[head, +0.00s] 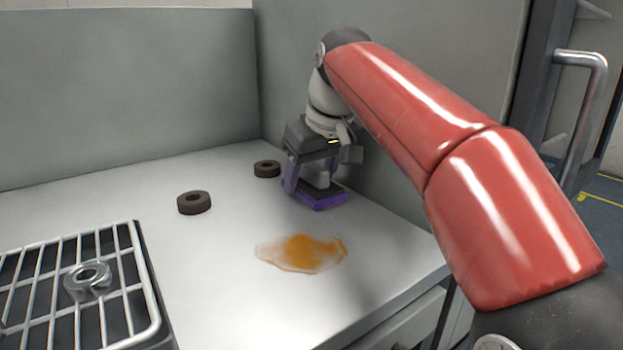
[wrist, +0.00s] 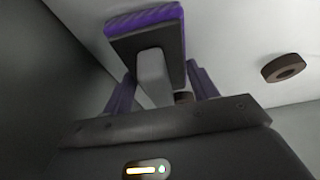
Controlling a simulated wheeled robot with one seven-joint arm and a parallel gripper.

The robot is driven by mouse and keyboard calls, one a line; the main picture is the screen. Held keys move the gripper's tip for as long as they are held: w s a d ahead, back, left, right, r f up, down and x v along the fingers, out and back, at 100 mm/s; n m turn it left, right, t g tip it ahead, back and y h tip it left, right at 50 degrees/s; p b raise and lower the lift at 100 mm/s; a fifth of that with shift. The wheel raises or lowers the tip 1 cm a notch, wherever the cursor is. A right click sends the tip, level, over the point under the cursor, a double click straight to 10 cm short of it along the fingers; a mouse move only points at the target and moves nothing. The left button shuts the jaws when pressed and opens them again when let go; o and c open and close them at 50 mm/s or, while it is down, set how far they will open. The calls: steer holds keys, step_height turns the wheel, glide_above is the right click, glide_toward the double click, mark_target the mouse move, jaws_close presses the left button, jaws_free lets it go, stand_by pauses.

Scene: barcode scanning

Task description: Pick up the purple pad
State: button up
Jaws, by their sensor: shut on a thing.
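The purple pad has a purple edge, a dark plate and a grey block-shaped handle. In the head view the pad (head: 322,199) is at the back right of the white table, close to the wall panel. In the wrist view the pad (wrist: 146,28) is straight ahead of the fingers. My gripper (head: 308,178), with purple fingers, reaches down over the pad and is shut on its grey handle. The wrist view also shows my gripper (wrist: 162,90) with a finger on each side of the handle. I cannot tell whether the pad touches the table.
An orange-brown spill (head: 301,252) lies on the table in front of the pad. Two dark rings, one nearer (head: 194,202) and one farther (head: 267,168), lie to the left. A metal rack (head: 66,300) with a metal nut (head: 88,281) is at the front left. Grey panels border the back and right.

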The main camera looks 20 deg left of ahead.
step_height(320, 180, up, 6)
steer(key=shift+f+p, duration=0.15)
steer(key=shift+p, duration=1)
steer(key=shift+w+a+r+b, duration=0.1)
steer(key=shift+r+b, duration=0.2)
steer(key=shift+r, duration=1.8)
